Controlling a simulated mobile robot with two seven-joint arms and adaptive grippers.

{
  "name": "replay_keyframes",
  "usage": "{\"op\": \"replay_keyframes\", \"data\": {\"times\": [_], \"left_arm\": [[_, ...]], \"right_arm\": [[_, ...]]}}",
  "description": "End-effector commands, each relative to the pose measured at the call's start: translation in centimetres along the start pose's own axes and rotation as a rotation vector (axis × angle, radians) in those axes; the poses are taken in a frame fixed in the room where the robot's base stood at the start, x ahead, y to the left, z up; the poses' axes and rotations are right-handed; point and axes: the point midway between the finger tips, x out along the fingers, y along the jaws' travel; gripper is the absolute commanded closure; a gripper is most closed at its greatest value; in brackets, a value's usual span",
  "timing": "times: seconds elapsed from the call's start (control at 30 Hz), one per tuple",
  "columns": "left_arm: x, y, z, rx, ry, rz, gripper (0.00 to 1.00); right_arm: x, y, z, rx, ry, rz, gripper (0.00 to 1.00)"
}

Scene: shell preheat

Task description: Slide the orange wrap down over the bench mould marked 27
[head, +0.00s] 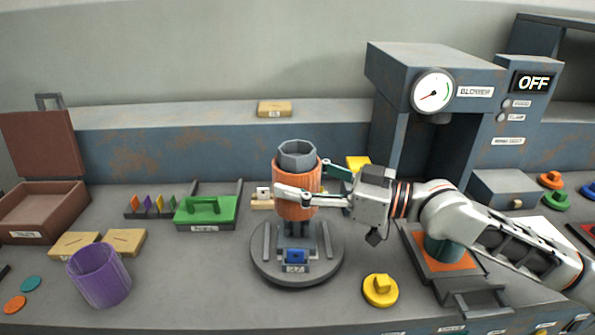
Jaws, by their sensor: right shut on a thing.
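The orange wrap (296,208) is a ribbed orange sleeve near the middle of the bench. My right gripper (300,181) reaches in from the right and is shut on the wrap, one finger across its front and the other behind its right side. The grey faceted bench mould (297,150) sticks up through the wrap's top, so the wrap is around it. Below the wrap, grey supports show above a round grey base (262,272). The base's small plate (296,268) seems to read 27, but it is tiny. The mould's middle is hidden by the wrap. My left gripper is not in view.
A yellow knobbed disc (380,290) lies right of the base. A purple cup (99,275) stands tilted-looking at front left. A green-handled block (206,211) is left of the mould. The blower machine (410,70), display OFF, stands behind right.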

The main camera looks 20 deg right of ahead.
Motion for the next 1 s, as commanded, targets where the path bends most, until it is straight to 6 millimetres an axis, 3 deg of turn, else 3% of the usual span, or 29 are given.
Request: {"op": "replay_keyframes", "data": {"times": [0.1,0.43,1.0], "left_arm": [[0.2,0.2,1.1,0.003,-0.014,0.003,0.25],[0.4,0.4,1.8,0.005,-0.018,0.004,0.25],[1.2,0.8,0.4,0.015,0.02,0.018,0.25]], "right_arm": [[0.0,0.0,1.3,0.004,-0.002,0.0,0.63],[0.0,0.0,3.6,0.004,-0.002,-0.001,0.63],[0.0,0.0,7.2,0.002,-0.002,-0.001,0.63]]}}
